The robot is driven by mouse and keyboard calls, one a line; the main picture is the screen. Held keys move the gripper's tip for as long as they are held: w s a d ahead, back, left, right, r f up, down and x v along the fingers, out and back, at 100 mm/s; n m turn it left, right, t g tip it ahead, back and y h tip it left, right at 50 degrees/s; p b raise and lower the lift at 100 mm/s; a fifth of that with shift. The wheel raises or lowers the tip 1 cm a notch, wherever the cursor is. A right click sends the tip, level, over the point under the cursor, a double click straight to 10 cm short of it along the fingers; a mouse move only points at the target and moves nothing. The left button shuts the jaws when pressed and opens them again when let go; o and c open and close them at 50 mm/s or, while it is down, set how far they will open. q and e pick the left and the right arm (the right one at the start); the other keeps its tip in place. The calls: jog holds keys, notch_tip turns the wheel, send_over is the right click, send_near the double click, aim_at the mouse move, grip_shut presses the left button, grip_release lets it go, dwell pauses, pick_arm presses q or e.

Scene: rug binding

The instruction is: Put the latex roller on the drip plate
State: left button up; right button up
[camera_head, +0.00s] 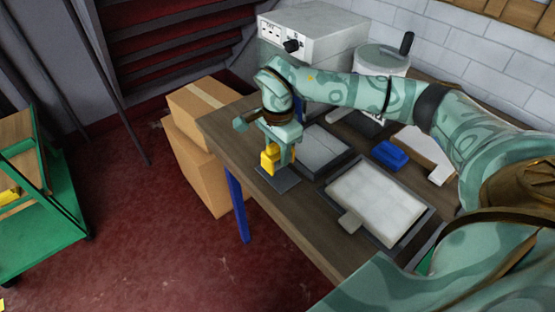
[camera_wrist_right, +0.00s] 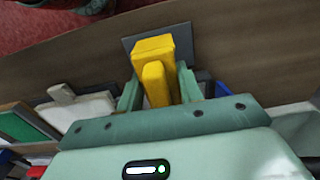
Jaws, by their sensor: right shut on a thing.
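The yellow latex roller (camera_head: 270,157) is between the fingers of my right gripper (camera_head: 279,158), which is shut on it near the table's left front edge. In the right wrist view, the roller (camera_wrist_right: 153,49) shows as a yellow block with a narrower yellow part, held between the two green fingers (camera_wrist_right: 157,92). The drip plate (camera_head: 283,184) is a flat dark grey square on the table directly below the roller. It also shows behind the roller in the right wrist view (camera_wrist_right: 183,33). I cannot tell whether the roller touches the plate. My left gripper is not in view.
A dark tray with a pale slab (camera_head: 378,200) lies right of the plate, and a grey tray (camera_head: 323,146) lies behind it. A blue block (camera_head: 390,154) is farther right. A white box (camera_head: 315,35) and a pot (camera_head: 382,60) stand at the back. Cardboard boxes (camera_head: 195,165) stand left of the table.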

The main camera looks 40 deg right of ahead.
aim_at(278, 159)
jog(key=shift+f+b, duration=0.35)
jog(key=shift+f, duration=1.25)
jog(key=o, duration=0.9)
jog(key=shift+f, duration=0.1)
notch_tip(278, 159, up, 12)
jog(key=p, duration=0.3)
